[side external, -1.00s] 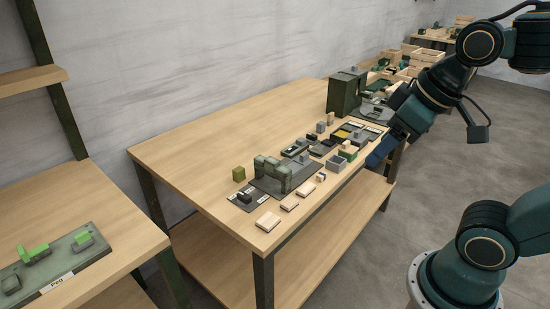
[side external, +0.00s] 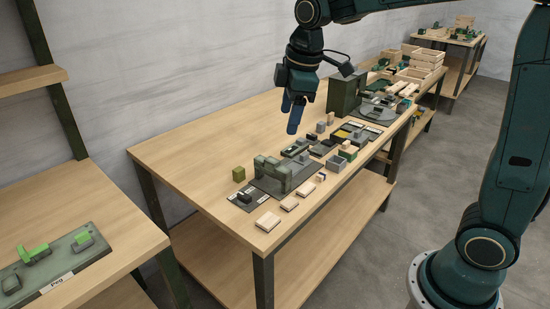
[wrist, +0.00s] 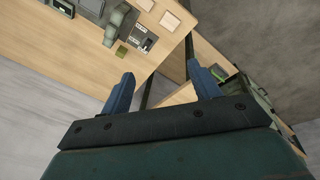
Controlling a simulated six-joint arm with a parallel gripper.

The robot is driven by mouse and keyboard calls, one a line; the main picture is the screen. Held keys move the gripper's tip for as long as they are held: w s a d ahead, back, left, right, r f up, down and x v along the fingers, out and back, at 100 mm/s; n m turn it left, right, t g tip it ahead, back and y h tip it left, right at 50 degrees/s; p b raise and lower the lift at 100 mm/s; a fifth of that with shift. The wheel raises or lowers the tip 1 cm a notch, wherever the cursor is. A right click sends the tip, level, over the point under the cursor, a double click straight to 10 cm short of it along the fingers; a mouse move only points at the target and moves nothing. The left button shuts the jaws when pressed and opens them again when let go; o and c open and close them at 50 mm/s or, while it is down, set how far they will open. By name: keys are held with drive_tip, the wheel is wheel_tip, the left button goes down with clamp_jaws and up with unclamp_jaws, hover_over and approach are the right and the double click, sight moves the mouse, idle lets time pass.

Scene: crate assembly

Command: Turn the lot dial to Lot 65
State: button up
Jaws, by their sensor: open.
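My gripper (side external: 291,116) is above the middle of the long wooden table, fingers pointing down, apart from the things below it. In the wrist view its two blue fingers (wrist: 160,76) are spread with nothing between them. No dial marked with lot numbers can be made out. A small dark plate (side external: 236,198) with white labels and a black knob (side external: 245,197) lies near the table's left end; it may be the dial, but its labels are too small to read. The plate also shows in the wrist view (wrist: 145,40), beyond the fingers.
A green cube (side external: 239,174), a grey-green block fixture (side external: 272,172) and several wooden blocks (side external: 268,221) lie around the plate. A tall dark green box (side external: 344,96) stands farther back. The table's back-left part is bare. A side table (side external: 110,215) stands at left.

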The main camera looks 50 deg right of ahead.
drive_tip(key=w+f+n+g, duration=0.2)
drive_tip(key=w+f+n, duration=0.3)
drive_tip(key=w+f, duration=0.45)
drive_tip(key=n, duration=0.3)
hover_over(244, 195)
wheel_tip(244, 195, down, 7)
drive_tip(key=shift+f+g, duration=0.15)
drive_tip(key=shift+g, duration=0.15)
drive_tip(key=shift+f, duration=0.15)
wheel_tip(244, 195, down, 14)
drive_tip(key=shift+r, duration=0.25)
drive_tip(key=c, duration=1)
